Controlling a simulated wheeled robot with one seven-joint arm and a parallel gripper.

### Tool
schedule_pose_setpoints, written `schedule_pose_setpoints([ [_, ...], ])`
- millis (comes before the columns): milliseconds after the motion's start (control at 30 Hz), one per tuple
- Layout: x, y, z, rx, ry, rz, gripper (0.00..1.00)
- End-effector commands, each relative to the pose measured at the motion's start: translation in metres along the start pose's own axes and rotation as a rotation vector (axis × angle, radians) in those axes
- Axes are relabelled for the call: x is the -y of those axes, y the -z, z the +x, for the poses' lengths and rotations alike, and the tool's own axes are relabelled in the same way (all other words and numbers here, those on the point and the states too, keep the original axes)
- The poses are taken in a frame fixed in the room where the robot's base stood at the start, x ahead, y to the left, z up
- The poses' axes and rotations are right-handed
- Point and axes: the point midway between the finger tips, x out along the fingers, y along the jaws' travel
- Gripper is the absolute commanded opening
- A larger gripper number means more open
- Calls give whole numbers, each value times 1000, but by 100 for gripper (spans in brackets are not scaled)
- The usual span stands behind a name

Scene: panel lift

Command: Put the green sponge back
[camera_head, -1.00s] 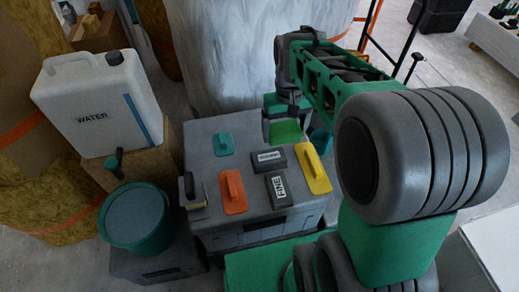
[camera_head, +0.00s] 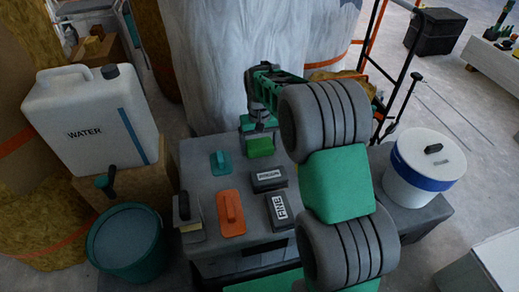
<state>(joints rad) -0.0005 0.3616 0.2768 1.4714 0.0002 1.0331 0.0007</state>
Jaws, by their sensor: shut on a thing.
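The green sponge (camera_head: 260,147) is at the far edge of a grey box top (camera_head: 203,203), beyond the dark block with a light label (camera_head: 268,179). My gripper (camera_head: 258,132) is shut on the sponge from its far side. My fingers are small and partly hidden here. I cannot tell whether the sponge touches the box top or hangs just above it.
A teal float (camera_head: 220,163), an orange float (camera_head: 231,212), a "FINE" block (camera_head: 281,211) and a dark-handled tool (camera_head: 187,212) lie on the box. A water canister (camera_head: 90,125) and teal bucket (camera_head: 127,240) stand left. A white bucket (camera_head: 425,165) stands right.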

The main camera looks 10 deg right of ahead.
Motion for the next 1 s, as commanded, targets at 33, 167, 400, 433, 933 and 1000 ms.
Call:
schedule_pose_setpoints([
  [33, 0, 1, 5, -2, 0, 0, 53],
  [167, 0, 1, 3, -3, 0, 0, 53],
  [400, 0, 0, 6, -2, 0, 0, 90],
  [433, 0, 0, 6, -2, 0, 0, 92],
  [933, 0, 1, -18, -5, 0, 0, 100],
  [1000, 0, 1, -35, -6, 0, 0, 100],
])
